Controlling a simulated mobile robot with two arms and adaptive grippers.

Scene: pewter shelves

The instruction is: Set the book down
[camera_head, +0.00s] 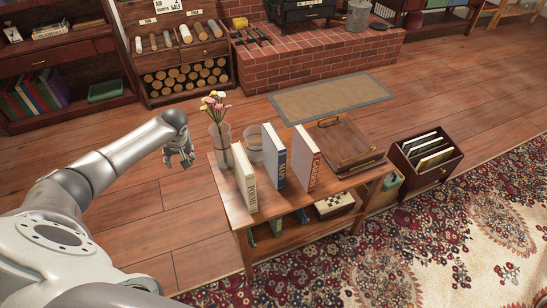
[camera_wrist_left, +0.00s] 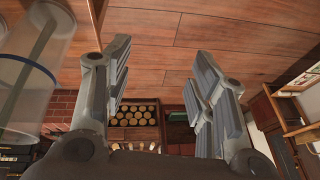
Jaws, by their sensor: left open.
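Three books stand upright on the small wooden table (camera_head: 232,205): a cream book (camera_head: 245,180) nearest the left edge, a blue-and-white book (camera_head: 273,157) in the middle and a white book with a red cover side (camera_head: 306,160) on the right. They stand apart from each other. My left gripper (camera_head: 181,158) is off the table's left side, beside the glass vase. It is open and empty; its spread fingers show in the left wrist view (camera_wrist_left: 163,85), with only floor and shelves beyond them. My right gripper is in neither view.
A glass vase with flowers (camera_head: 220,145) stands close to my left gripper, also at the left of the wrist view (camera_wrist_left: 22,85). A clear glass container (camera_head: 253,145) and a wooden box (camera_head: 340,143) share the tabletop. A file crate (camera_head: 427,156) stands on the floor at right.

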